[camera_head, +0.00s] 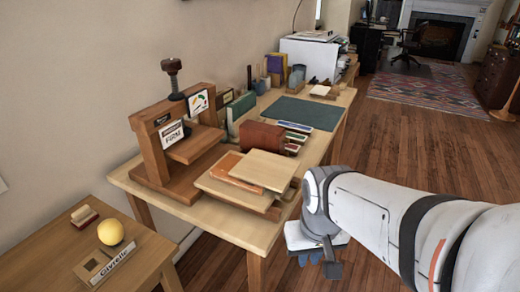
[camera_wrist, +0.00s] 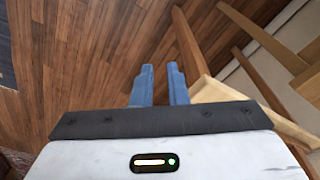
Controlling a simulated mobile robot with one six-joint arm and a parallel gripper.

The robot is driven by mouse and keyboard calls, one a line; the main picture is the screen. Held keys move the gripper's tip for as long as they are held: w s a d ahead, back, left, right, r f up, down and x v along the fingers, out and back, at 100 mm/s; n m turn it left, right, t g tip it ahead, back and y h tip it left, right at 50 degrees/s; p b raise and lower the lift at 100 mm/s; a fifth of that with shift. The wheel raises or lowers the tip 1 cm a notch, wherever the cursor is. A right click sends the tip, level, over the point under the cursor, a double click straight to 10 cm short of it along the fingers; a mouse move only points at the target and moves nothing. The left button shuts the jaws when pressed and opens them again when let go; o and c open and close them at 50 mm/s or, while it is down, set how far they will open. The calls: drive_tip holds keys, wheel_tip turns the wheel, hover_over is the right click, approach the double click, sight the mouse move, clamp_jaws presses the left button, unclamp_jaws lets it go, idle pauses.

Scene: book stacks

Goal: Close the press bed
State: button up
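A wooden book press (camera_head: 172,140) with a dark screw on top stands at the left of the long table. Its platen (camera_head: 195,146) hangs above a wooden base. Pale boards (camera_head: 264,169) lie in front of the press, with an orange-brown board (camera_head: 228,171) beside the top one. Which piece is the bed is hard to tell. My gripper (camera_head: 316,260) is beyond the table's right edge, pointing down and apart from the boards. In the wrist view its blue fingers (camera_wrist: 160,70) are apart with nothing between them.
The long table (camera_head: 236,227) also bears a green mat (camera_head: 303,113), a red-brown block (camera_head: 262,138) and upright books. A side table (camera_head: 45,269) at lower left holds a yellow ball (camera_head: 111,232) and a stamp (camera_head: 83,216). The wooden floor (camera_head: 420,150) on the right is clear.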

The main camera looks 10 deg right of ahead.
drive_tip(key=shift+w+d+r+m+g+y+p, duration=0.15)
drive_tip(key=shift+w+r+m+y+p, duration=0.1)
drive_tip(key=shift+m+p, duration=0.3)
drive_tip(key=shift+w+d+r+m+g+y+p, duration=0.1)
drive_tip(key=shift+w+m+g+y+p, duration=0.15)
drive_tip(key=shift+m, duration=0.4)
clamp_jaws()
drive_tip(key=w+d+r+m+t+y+p, duration=0.15)
drive_tip(key=w+d+m+y+p, duration=0.4)
drive_tip(key=m, duration=0.55)
drive_tip(key=w+d+r+m+t+y+p, duration=0.1)
drive_tip(key=w+d+m+t+y+p, duration=0.2)
drive_tip(key=w+d+m, duration=0.6)
drive_tip(key=w+a+f+m+h, duration=0.1)
drive_tip(key=w+a+f+m, duration=0.1)
drive_tip(key=a+f, duration=0.4)
drive_tip(key=w+a, duration=0.1)
drive_tip(key=a, duration=0.3)
drive_tip(key=shift+a, duration=0.15)
drive_tip(key=shift+w+t, duration=0.15)
drive_tip(key=shift+t, duration=0.1)
